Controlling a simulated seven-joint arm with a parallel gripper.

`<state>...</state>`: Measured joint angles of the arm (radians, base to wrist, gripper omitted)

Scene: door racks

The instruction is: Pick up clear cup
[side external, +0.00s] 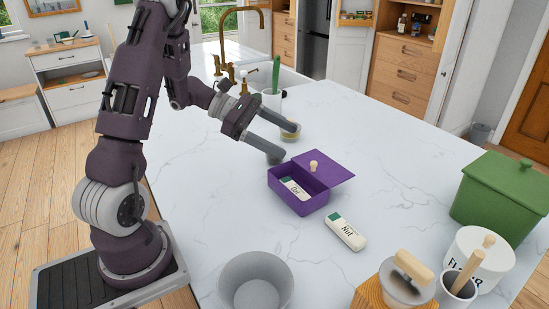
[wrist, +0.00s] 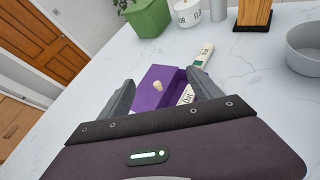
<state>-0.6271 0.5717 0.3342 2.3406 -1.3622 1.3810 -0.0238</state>
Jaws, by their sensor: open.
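My gripper (side external: 283,143) is open above the white marble counter, with its two grey fingers spread apart. It also shows in the wrist view (wrist: 160,78), with nothing between the fingers. A small, pale yellowish, glassy thing (side external: 290,136) shows at the far fingertip in the side view, mostly hidden by that finger. I cannot tell whether it is the clear cup, or whether the finger touches it. No clear cup shows in the wrist view.
A purple box (side external: 300,203) with its lid open holds a white block, right of my gripper. Another white block (side external: 345,232) lies nearby. A grey bowl (side external: 256,283), green bin (side external: 505,200) and flour canister (side external: 476,255) stand on the counter. The counter's middle right is clear.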

